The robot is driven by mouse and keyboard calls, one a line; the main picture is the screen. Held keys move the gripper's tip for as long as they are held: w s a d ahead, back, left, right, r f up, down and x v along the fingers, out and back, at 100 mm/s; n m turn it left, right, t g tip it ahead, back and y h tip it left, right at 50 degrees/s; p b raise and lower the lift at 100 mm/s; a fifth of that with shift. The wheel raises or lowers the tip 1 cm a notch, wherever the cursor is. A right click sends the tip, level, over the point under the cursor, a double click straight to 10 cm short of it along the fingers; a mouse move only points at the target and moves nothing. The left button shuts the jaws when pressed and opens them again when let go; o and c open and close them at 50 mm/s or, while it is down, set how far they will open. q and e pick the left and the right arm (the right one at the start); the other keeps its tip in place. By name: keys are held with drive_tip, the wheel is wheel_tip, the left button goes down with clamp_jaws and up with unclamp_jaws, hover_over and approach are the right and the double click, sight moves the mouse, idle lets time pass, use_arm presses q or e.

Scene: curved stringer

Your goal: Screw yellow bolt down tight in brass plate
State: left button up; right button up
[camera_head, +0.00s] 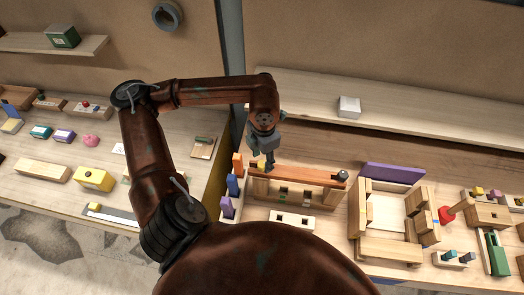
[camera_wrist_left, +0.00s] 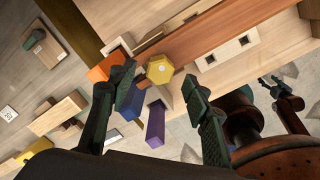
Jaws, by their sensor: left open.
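The yellow bolt (camera_wrist_left: 159,69) shows its hexagonal head in the left wrist view, over the end of a long reddish-brown bar (camera_wrist_left: 215,40). In the head view my left gripper (camera_head: 269,163) is above the left part of this bar and hides the bolt. In the left wrist view my left gripper (camera_wrist_left: 165,105) is open, with its fingers apart on either side of the bolt's line and nothing held. I cannot make out a separate brass plate, nor how deep the bolt sits. A dark gripper-like part of mine (camera_wrist_left: 284,92), perhaps the right gripper, shows at the right.
Orange, blue and purple blocks (camera_head: 228,207) stand just left of the bar. A dark knob (camera_head: 342,175) is at its right end. A pale holed block (camera_head: 292,221) lies in front. A wooden frame (camera_head: 390,247) stands to the right. The shelf behind holds one white box (camera_head: 349,107).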

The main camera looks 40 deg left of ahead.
use_arm(q)
drive_tip(key=shift+f, duration=0.9)
clamp_jaws()
